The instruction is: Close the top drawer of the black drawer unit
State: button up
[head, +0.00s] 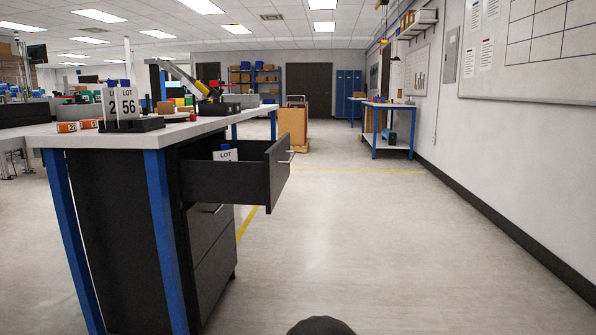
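The black drawer unit (213,275) stands under the near end of a white-topped workbench with blue legs, at left in the head view. Its top drawer (225,183) is pulled well out to the right, over the aisle. The drawer front (279,173) carries a pale bar handle on its outer face. A white item marked LOT (225,155) with a blue top stands in the drawer and shows above its side. The lower drawers look shut. My gripper is not in view.
The bench top (185,134) holds LOT containers (122,105), orange items (67,127) and a black tray. The pale floor (340,230) right of the open drawer is clear. A wall runs along the right. A brown cart (292,127) and another blue-legged table (388,104) stand farther off.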

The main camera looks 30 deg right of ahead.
aim_at(261, 173)
jog(key=z, duration=0.65)
jog(key=i, duration=0.55)
jog(key=z, duration=0.8)
jog(key=i, duration=0.9)
jog(key=u, duration=0.6)
jog(key=i, duration=0.85)
jog(key=z, duration=1.25)
jog(key=k, duration=0.5)
jog(key=u, duration=0.6)
jog(key=i, duration=0.5)
jog(key=z, duration=0.1)
